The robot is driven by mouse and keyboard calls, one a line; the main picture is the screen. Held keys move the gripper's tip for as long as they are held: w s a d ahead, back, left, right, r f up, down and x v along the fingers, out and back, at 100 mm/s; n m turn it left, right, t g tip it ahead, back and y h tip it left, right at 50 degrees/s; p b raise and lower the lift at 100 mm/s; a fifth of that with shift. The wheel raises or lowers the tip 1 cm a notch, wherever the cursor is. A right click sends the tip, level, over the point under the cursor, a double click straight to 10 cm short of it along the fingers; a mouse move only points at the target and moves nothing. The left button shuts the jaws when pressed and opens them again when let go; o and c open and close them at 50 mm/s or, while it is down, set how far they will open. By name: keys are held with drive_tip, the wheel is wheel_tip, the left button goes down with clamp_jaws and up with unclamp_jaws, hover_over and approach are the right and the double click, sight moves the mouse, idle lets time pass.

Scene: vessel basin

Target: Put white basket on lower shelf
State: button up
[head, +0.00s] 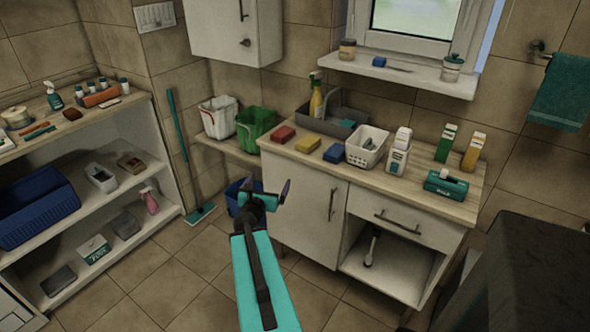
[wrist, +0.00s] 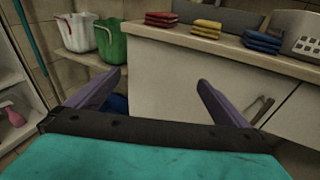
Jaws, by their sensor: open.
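The lower shelf (head: 165,213) of the left shelving unit carries several boxes and a pink spray bottle (head: 149,201).
Red (head: 283,134), yellow (head: 308,144) and blue (head: 334,153) cloth stacks lie left of the basket; a white bottle (head: 397,158) stands close on its right. A blue basket (head: 38,210) sits on the middle shelf. A dark block (head: 530,270) fills the right foreground. The left floor is clear.

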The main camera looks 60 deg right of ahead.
drive_tip(key=w+a+f+m+y, duration=0.1)
drive_tip(key=w+a+f+y, duration=0.1)
drive_tip(key=w+a+f, duration=0.35)
drive_tip(key=w+a+f+y, duration=0.1)
drive_tip(key=w+a+f, duration=0.1)
drive_tip(key=a+f, duration=0.65)
drive_tip(key=w+a+f+m+y, duration=0.15)
drive_tip(key=w+a+f, duration=0.25)
drive_tip(key=a, duration=0.6)
drive_tip(key=s+a+f+m+y, duration=0.2)
drive_tip(key=a+f, duration=0.5)
drive_tip(key=a, duration=0.1)
drive_tip(key=s+a+f+m+g+y, duration=0.2)
drive_tip(key=s+a+f+m+g, duration=0.1)
drive_tip(key=s+a+f, duration=0.4)
drive_tip(key=s+a+f+m+g+y, duration=0.25)
drive_tip(key=s+a+f, duration=0.2)
drive_tip(key=a, duration=0.45)
drive_tip(key=s+a+f+m+g+y, duration=0.1)
drive_tip(key=s+a+m+g+y, duration=0.3)
drive_tip(key=s+a+m, duration=0.6)
drive_tip(key=shift+s+a+m+y, duration=0.35)
drive_tip(key=shift+s+a, duration=0.3)
drive_tip(key=shift+a, duration=0.6)
